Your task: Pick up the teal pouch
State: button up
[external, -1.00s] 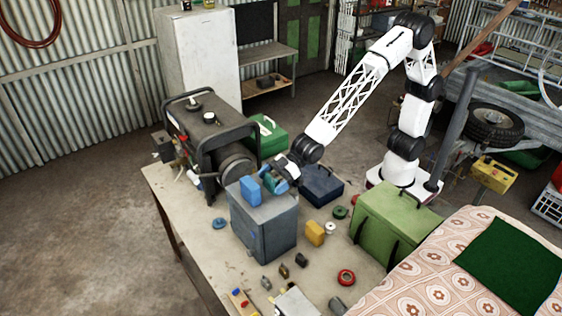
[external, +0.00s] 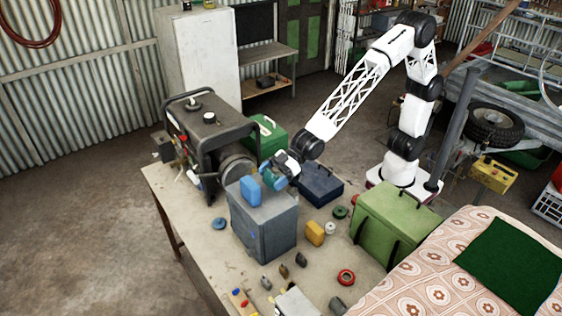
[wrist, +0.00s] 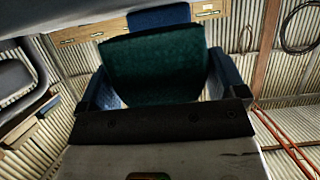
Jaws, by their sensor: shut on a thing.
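The teal pouch (wrist: 155,62) is between the two blue fingers of my gripper (wrist: 160,84) in the wrist view, with a finger against each side. My gripper is shut on it. In the external view my gripper (external: 272,176) is over the top of the grey metal box (external: 262,228), with the pouch (external: 267,181) small and partly hidden by the fingers. I cannot tell for sure whether the pouch is clear of the box top.
A black-framed generator (external: 208,145) is to the left, a dark blue case (external: 320,185) to the right. A green case (external: 395,222) and small items crowd the bench (external: 205,258).

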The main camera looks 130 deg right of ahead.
jog(key=shift+r, duration=0.75)
jog(key=shift+s+r, duration=0.2)
jog(key=shift+s, duration=0.05)
jog(key=s+r, duration=0.1)
jog(key=s, duration=1.4)
jog(key=shift+s+a+r, duration=0.15)
jog(key=shift+s+a, duration=0.05)
jog(key=shift+s, duration=0.05)
